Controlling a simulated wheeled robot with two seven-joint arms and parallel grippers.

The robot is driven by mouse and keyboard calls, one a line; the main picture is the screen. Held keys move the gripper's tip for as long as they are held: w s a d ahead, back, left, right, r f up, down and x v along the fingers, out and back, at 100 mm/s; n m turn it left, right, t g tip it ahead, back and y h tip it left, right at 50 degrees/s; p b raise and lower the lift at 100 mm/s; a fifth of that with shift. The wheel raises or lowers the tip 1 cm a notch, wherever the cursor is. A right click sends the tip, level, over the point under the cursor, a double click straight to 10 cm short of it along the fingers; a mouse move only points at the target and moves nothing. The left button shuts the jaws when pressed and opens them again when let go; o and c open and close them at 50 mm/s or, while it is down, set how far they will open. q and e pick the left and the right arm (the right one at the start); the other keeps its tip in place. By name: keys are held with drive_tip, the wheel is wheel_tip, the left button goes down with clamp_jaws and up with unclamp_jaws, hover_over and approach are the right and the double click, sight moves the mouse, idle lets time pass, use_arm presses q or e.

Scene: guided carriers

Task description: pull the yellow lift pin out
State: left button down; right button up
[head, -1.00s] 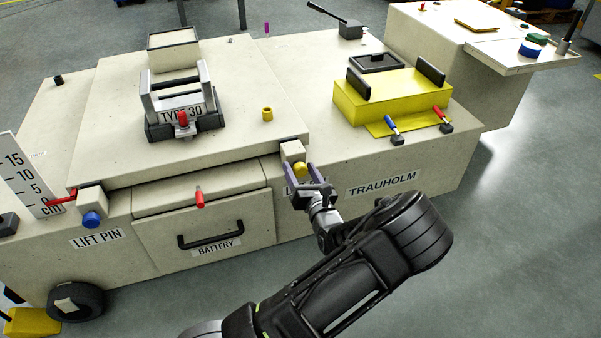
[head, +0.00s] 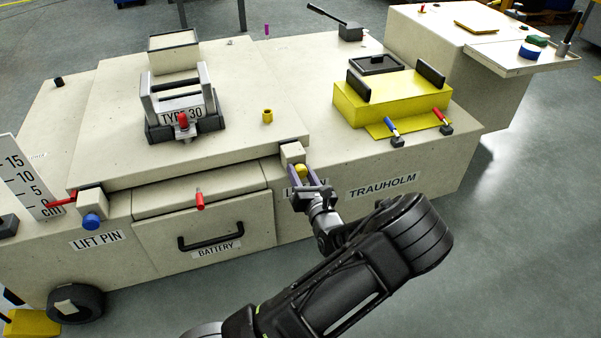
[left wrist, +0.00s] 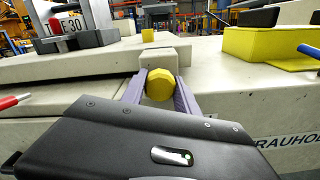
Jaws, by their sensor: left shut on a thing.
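The yellow lift pin (head: 300,171) shows as a round yellow knob on the front of a small beige block (head: 292,153) at the carrier's front edge. It also shows in the left wrist view (left wrist: 160,85), in front of its block. My left gripper (head: 306,180) has its two purple-grey fingers on either side of the knob and is shut on it. The pin's shaft is hidden behind the knob. A label under the knob is partly covered by the fingers. My right gripper is not in view.
A blue knob (head: 91,221) sits on a similar block at the left, by a height scale (head: 30,180). A red-handled lever (head: 199,201) sticks out above the battery drawer (head: 205,235). A yellow box (head: 392,98) stands to the right on the deck. Floor at the right is clear.

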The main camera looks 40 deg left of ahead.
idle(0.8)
use_arm(q)
drive_tip(key=p+v, duration=0.2)
drive_tip(key=v, duration=0.2)
drive_tip(key=shift+d+r+p, duration=0.1)
drive_tip(key=shift+d+p, duration=0.05)
drive_tip(key=shift+p, duration=0.2)
drive_tip(key=shift+s+d, duration=0.2)
drive_tip(key=shift+s, duration=0.05)
drive_tip(key=shift+f, duration=0.3)
drive_tip(key=c, duration=0.9)
unclamp_jaws()
drive_tip(key=shift+r, duration=0.1)
drive_tip(key=shift+s+d, duration=0.1)
drive_tip(key=shift+d, duration=0.05)
drive_tip(key=shift+p+v, duration=1.2)
drive_tip(key=shift+v, duration=2.6)
